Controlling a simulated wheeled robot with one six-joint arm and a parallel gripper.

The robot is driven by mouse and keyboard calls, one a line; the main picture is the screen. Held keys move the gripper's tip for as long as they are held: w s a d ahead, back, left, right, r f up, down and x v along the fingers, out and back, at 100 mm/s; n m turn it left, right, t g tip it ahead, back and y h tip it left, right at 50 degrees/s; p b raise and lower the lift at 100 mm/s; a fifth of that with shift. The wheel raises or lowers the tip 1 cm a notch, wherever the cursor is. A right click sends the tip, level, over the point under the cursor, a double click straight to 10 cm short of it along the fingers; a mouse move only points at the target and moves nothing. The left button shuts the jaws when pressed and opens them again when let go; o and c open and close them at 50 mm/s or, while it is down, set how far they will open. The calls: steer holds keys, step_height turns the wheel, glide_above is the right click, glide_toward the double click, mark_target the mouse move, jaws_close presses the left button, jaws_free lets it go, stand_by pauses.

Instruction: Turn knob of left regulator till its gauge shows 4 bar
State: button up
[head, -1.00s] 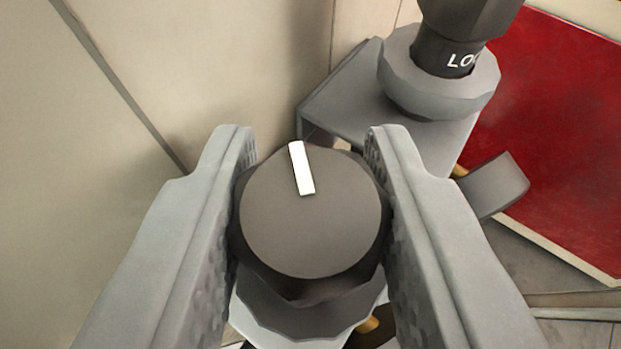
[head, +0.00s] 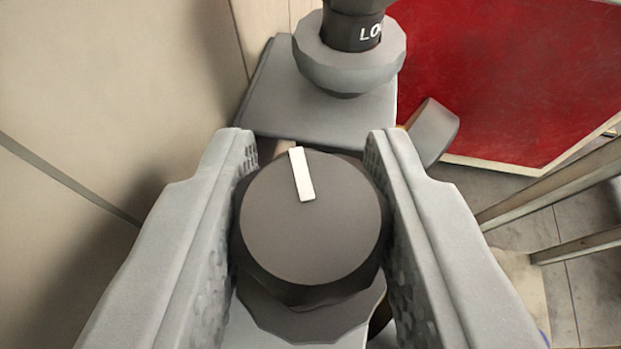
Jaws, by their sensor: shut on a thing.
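A dark grey knob (head: 310,235) with a white mark line on its top face sits in the middle of the head view. My gripper (head: 309,160) is shut on this knob, with one finger against its left side and one against its right. The white mark points up and slightly left in the picture. A grey collar (head: 305,318) shows below the knob. No gauge face or reading is in view, and the rest of this regulator is hidden under the knob and fingers.
A second dark knob (head: 352,28) with white letters starting "LO" stands on a grey collar and bracket (head: 300,105) just beyond my fingers. A grey round part (head: 433,133) juts out beside it. A red panel (head: 510,80) and pale rails (head: 560,190) lie right; a beige wall is left.

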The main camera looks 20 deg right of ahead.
steer(key=shift+m+h, duration=0.3)
steer(key=o, duration=1)
steer(key=shift+s, duration=0.1)
steer(key=v, duration=1.7)
steer(key=shift+a+r, duration=0.15)
steer(key=shift+r, duration=0.05)
